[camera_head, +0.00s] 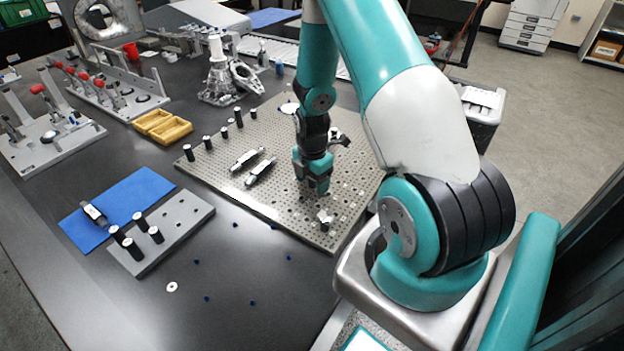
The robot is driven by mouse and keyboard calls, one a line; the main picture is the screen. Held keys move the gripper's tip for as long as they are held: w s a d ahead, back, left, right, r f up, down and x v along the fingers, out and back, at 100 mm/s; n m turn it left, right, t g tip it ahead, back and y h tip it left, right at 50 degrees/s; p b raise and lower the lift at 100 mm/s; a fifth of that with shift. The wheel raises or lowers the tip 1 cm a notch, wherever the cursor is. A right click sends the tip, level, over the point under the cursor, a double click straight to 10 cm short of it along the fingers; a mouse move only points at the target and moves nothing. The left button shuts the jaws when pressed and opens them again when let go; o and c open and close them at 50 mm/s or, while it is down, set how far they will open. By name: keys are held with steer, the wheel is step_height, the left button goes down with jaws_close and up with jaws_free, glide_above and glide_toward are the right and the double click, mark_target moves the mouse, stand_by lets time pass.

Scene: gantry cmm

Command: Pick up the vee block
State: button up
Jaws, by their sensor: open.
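A small silvery block (325,217), which looks like the vee block though it is too small to be sure, sits on the perforated metal plate (225,165) near its front right edge. My gripper (320,187) points down above the plate, just behind this block in the picture. It is open, with nothing visible between its fingers. The fingertips are small and dark, and their exact height above the plate cannot be told. My arm hides part of the plate's right side.
Two clamp-like tools (260,171) lie left of my gripper, and several black cylinders stand along the plate's left edge. A yellow tray (170,130), a blue mat (117,208) and a grey bar (187,220) with black posts lie further left. The dark table front holds only small bits.

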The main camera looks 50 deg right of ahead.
steer(key=c, duration=1)
steer(key=shift+r, duration=0.1)
